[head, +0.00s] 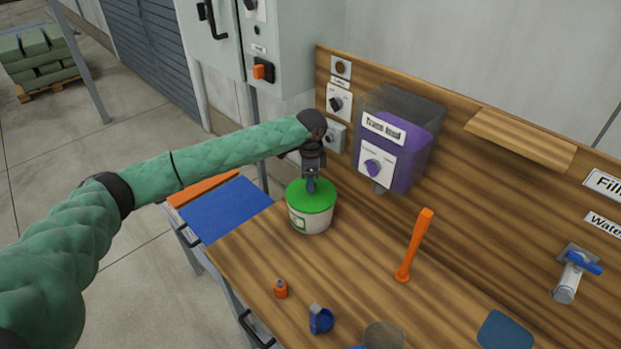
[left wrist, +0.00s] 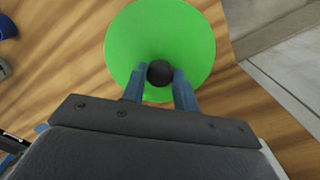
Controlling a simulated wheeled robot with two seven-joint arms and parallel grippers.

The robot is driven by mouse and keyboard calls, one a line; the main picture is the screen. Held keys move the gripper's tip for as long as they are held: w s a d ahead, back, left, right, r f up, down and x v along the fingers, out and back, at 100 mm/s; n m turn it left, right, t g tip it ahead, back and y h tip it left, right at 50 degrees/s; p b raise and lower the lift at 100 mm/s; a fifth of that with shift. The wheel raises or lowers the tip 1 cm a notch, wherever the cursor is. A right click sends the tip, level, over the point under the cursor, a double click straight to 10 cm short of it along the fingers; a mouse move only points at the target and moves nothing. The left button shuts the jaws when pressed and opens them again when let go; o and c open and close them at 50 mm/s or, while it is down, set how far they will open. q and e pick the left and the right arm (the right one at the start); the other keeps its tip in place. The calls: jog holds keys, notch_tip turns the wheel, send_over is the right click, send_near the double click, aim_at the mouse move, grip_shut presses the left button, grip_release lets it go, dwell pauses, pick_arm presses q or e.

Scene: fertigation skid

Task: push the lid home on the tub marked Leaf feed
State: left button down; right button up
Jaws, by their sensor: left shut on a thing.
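A white tub (head: 309,219) with a green label stands on the wooden bench near its back left. Its label is too small to read. A green lid (head: 317,198) lies on top of the tub; whether it is fully seated I cannot tell. My left gripper (head: 311,187) points down onto the lid from above. My right gripper is not in view.
A hopper with purple contents (head: 415,155) hangs on the back board right of the tub.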

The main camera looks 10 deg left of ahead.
pick_arm(q)
jog(key=shift+f+p, duration=0.25)
jog(key=shift+p, duration=0.1)
dwell(0.5)
jog(key=c, duration=1.2)
grip_release()
jog(key=shift+c, duration=0.2)
jog(key=shift+r, duration=0.15)
jog(key=shift+r+p, duration=2)
jog(key=shift+r, duration=0.1)
jog(key=o, duration=0.6)
jog(key=shift+c, duration=0.2)
